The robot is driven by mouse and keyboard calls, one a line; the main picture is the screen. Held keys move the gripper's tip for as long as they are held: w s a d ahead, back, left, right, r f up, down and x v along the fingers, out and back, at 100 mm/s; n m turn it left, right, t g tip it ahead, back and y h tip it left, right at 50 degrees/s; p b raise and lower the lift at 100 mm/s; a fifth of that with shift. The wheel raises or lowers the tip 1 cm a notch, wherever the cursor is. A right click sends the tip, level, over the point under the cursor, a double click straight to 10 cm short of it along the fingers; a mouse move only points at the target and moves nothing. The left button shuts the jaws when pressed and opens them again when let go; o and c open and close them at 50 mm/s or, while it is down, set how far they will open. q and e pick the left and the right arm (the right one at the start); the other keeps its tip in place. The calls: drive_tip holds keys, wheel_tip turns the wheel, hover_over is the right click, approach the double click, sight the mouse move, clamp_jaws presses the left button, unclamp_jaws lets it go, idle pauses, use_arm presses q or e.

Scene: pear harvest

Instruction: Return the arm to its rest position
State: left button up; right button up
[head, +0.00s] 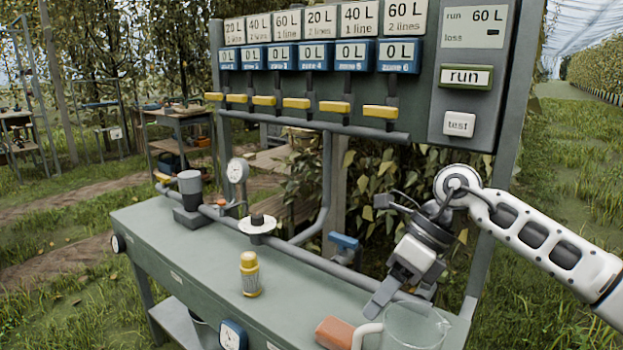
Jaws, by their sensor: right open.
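My right arm (535,232) comes in from the right, white with dark oval openings, bent at a joint. My right gripper (400,297) hangs below it, pointing down over the right part of the green bench. Its fingers are apart, with nothing seen between them. It is just behind and above a clear jug (418,328); whether it touches the jug or the pipe behind cannot be told. My left gripper is not in view.
The bench (190,255) carries a yellow-capped bottle (249,274), an orange-red object (335,333), a pipe with a blue-handled valve (343,243), and a gauge (237,171). A panel with yellow levers (296,103) and a run button (466,77) stands behind. The bench's left front is clear.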

drive_tip(key=s+a+r+m+t+y, duration=0.1)
drive_tip(key=s+a+m+t+y, duration=0.1)
drive_tip(key=s+a+m+y, duration=0.4)
drive_tip(key=s+a+r+m+t+y, duration=0.1)
drive_tip(key=s+a+m+y, duration=0.1)
drive_tip(key=a+m+y, duration=0.5)
drive_tip(key=w+d+f+m+t+h+p, duration=0.1)
drive_tip(key=d+f+m+t+h, duration=0.4)
drive_tip(key=m+t, duration=0.5)
drive_tip(key=w+d+f+m+t+h, duration=0.1)
drive_tip(key=d+f+m+t+h, duration=0.45)
drive_tip(key=m, duration=0.85)
drive_tip(key=s+d+f+m+g+h, duration=0.2)
drive_tip(key=s+d+f+m+g, duration=0.1)
drive_tip(key=s+f, duration=0.3)
drive_tip(key=s+d+f+m+g+h, duration=0.2)
drive_tip(key=s+f+m+g+h, duration=0.1)
drive_tip(key=s+f+m, duration=0.3)
wheel_tip(320, 180, down, 2)
drive_tip(key=shift+s+d+f, duration=0.25)
drive_tip(key=shift+s+d, duration=0.1)
drive_tip(key=shift+d, duration=0.05)
